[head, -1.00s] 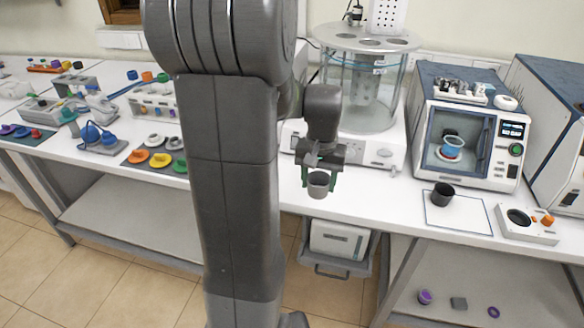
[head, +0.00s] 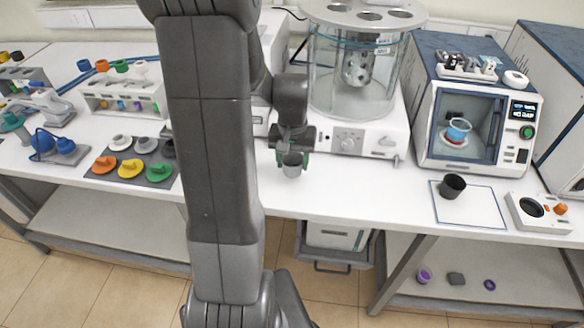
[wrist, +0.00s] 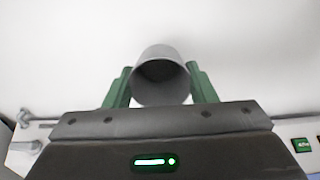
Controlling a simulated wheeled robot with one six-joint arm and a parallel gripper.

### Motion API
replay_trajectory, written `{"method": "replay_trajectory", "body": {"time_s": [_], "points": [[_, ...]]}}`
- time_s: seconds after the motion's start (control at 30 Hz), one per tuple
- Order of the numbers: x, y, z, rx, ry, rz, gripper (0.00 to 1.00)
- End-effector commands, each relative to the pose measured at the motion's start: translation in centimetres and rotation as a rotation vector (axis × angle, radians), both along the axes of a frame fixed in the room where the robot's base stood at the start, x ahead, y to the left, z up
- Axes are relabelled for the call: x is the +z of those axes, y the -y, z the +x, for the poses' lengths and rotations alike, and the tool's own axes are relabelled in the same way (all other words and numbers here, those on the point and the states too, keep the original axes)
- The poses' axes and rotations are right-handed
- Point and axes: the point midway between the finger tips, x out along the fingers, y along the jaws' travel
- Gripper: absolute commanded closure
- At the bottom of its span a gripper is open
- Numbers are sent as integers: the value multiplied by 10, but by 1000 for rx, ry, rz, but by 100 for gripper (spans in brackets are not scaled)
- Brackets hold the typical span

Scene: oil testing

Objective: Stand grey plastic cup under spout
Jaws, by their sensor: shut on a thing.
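The grey plastic cup (head: 292,166) is held in my gripper (head: 293,160), with a green finger on either side of it. In the head view it is above the white bench, in front of the large glass-cylinder apparatus (head: 360,75). In the wrist view the cup (wrist: 161,78) sits between the green fingers of my gripper (wrist: 161,88), its dark open mouth facing the camera. A small tap-like spout (head: 396,160) seems to stick out at the apparatus's lower right front, apart from the cup. A metal fitting also shows at left in the wrist view (wrist: 27,122).
A black cup (head: 452,186) stands on an outlined white mat (head: 478,212) at right, before an oven-like cabinet (head: 476,115). Coloured lids lie on a grey mat (head: 158,179) at left. The bench between is clear.

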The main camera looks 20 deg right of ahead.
Motion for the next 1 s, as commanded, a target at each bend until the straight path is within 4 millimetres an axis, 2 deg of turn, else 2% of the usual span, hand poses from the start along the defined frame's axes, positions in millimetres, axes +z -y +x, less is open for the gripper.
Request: {"method": "replay_trajectory", "body": {"time_s": [0.23,0.67,0.7,0.8,1.0], "points": [[-30,0,-1,0,-3,2,71],[-39,0,0,0,-1,1,71],[-38,0,0,0,-1,1,45],[-37,0,0,0,-1,1,27],[-37,0,0,0,-1,1,27]]}}
